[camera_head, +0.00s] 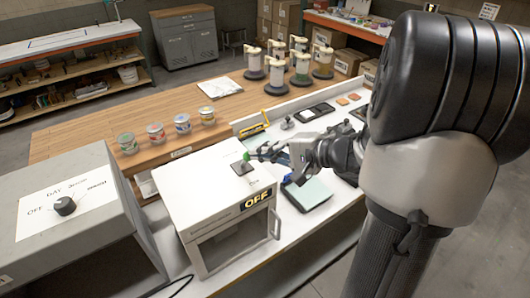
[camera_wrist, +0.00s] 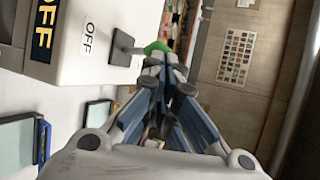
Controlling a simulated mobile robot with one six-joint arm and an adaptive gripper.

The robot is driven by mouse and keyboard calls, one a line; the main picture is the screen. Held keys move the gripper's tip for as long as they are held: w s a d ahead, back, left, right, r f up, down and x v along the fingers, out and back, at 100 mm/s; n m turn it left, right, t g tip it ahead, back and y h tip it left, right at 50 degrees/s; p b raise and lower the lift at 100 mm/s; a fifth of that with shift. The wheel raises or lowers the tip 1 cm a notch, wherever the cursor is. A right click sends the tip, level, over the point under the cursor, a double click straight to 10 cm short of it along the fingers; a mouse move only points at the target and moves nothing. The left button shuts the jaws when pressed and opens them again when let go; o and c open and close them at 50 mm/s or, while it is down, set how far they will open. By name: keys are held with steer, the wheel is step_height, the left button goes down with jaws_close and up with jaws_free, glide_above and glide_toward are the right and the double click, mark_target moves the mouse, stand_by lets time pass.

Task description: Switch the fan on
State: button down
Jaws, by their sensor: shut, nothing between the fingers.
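A white cabinet (camera_head: 195,185) with a dark window stands at the middle of the white bench. A yellow-on-black OFF sign (camera_head: 255,199) is on its front edge; the sign also shows in the wrist view (camera_wrist: 45,30). On its top is a switch (camera_head: 242,167) with a dark square base and a green-tipped lever (camera_head: 246,156). In the wrist view the green tip (camera_wrist: 157,47) is just beyond my fingertips, with a small OFF label (camera_wrist: 90,37) nearby. My gripper (camera_head: 262,153) is shut and empty, right of the lever; I cannot tell whether it touches it.
A grey box with an OFF/DAY dial (camera_head: 64,206) stands at the left. Several small jars (camera_head: 182,124) line the wooden ledge behind. Bottles with pumps (camera_head: 301,70) stand farther back. A pale green-topped tray (camera_head: 308,193) lies right of the cabinet.

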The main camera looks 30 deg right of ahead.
steer(key=shift+w+r+p, duration=0.15)
steer(key=shift+r+p, duration=0.05)
steer(key=shift+p, duration=0.2)
steer(key=w+r+m+g+h+p, duration=0.1)
steer(key=w+g+p, duration=0.6)
steer(key=p, duration=0.9)
steer(key=shift+w+a+r+m, duration=0.15)
steer(key=shift+w+m, duration=0.05)
steer(key=shift+m, duration=0.4)
steer(key=shift+r, duration=0.1)
steer(key=shift+r+p, duration=0.5)
steer(key=shift+r, duration=0.25)
